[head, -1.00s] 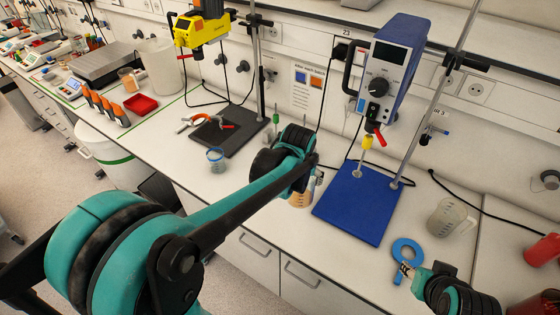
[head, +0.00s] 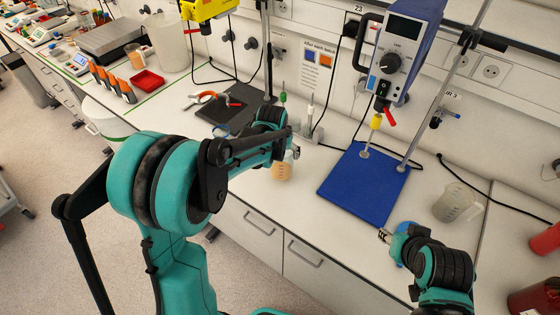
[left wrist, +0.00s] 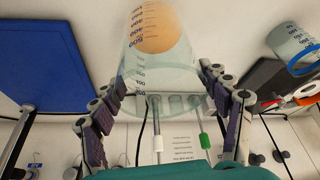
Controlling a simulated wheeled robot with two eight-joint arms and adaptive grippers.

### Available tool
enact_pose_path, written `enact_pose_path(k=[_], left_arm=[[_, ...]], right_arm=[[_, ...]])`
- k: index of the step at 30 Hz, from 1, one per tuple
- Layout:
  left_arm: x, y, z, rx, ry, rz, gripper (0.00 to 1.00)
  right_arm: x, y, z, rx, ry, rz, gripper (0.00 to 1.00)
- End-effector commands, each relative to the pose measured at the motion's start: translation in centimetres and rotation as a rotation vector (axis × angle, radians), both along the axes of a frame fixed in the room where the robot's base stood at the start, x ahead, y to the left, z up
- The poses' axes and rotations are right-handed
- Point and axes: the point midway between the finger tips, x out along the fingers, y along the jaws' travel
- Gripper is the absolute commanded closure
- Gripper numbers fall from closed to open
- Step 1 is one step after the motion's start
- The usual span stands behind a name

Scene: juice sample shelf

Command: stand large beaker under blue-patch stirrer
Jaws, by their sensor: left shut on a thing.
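The large beaker (head: 282,170), clear with orange contents, is near the bench's front edge, left of the blue stirrer's plate. My left gripper (head: 291,155) is shut on it; in the left wrist view the fingers (left wrist: 163,85) press on both sides of the beaker (left wrist: 160,45). I cannot tell whether its base touches the bench. The blue stirrer (head: 400,50) hangs on a stand over a bare blue base plate (head: 365,188), also in the left wrist view (left wrist: 45,50). No separate blue patch on it is clear. My right gripper (head: 385,236) is in front of the plate; its opening is unclear.
A clear graduated beaker (head: 453,204) stands right of the blue plate. A blue-banded beaker (left wrist: 290,45) shows in the left wrist view.

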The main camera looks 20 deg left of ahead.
Motion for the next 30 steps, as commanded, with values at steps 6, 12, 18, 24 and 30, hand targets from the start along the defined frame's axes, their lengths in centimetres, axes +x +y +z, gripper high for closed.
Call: enact_pose_path(k=[6, 12, 18, 24, 30], left_arm=[[0.1, 0.4, -1.3, 0.000, -0.001, -0.001, 0.78], [0.1, 0.4, -4.0, 0.000, -0.001, 0.000, 0.78], [0.1, 0.4, -4.2, 0.000, -0.001, 0.000, 0.78], [0.1, 0.4, -4.6, 0.000, -0.001, 0.000, 0.78], [0.1, 0.4, -4.5, 0.000, 0.000, 0.000, 0.04]], right_arm=[[0.0, 0.0, -0.3, 0.000, 0.000, 0.000, 0.60], [0.0, 0.0, -1.1, 0.000, 0.000, 0.000, 0.60], [0.0, 0.0, -1.0, 0.000, 0.000, 0.000, 0.60], [0.0, 0.0, -1.4, 0.000, 0.000, 0.000, 0.60], [0.0, 0.0, -1.3, 0.000, 0.000, 0.000, 0.60]])
